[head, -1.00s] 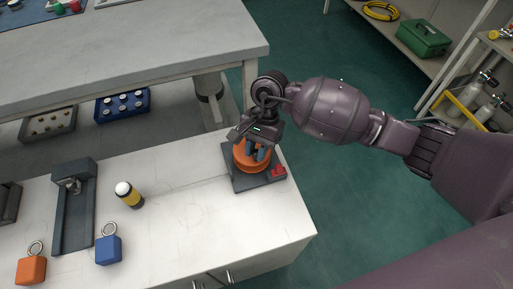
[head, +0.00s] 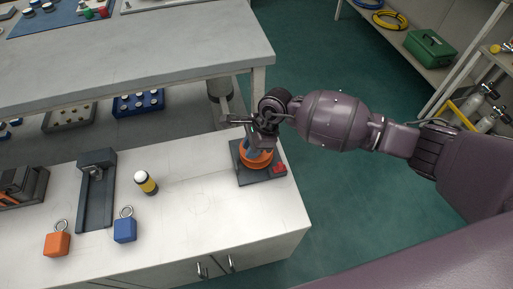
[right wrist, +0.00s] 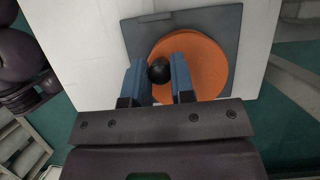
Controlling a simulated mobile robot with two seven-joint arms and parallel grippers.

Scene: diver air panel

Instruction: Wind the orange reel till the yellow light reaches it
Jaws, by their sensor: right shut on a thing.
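The orange reel (head: 262,163) sits on a dark grey base plate (head: 247,178) at the right end of the white counter. The right wrist view shows the orange disc (right wrist: 208,62) and a black knob (right wrist: 160,71) set off its centre. My right gripper (right wrist: 160,78) is shut on this knob, one blue finger on each side. In the head view my right gripper (head: 252,146) partly hides the reel. The yellow light (head: 147,184), a yellow and black cylinder with a white top, is on the counter left of the reel, well apart from it. My left gripper is out of view.
A red part (head: 279,168) sits on the base plate's right side. A dark grey bracket (head: 97,205), a blue block (head: 125,231) and an orange block (head: 57,245) are further left. A grey raised bench (head: 150,60) overhangs the back. The counter between light and reel is clear.

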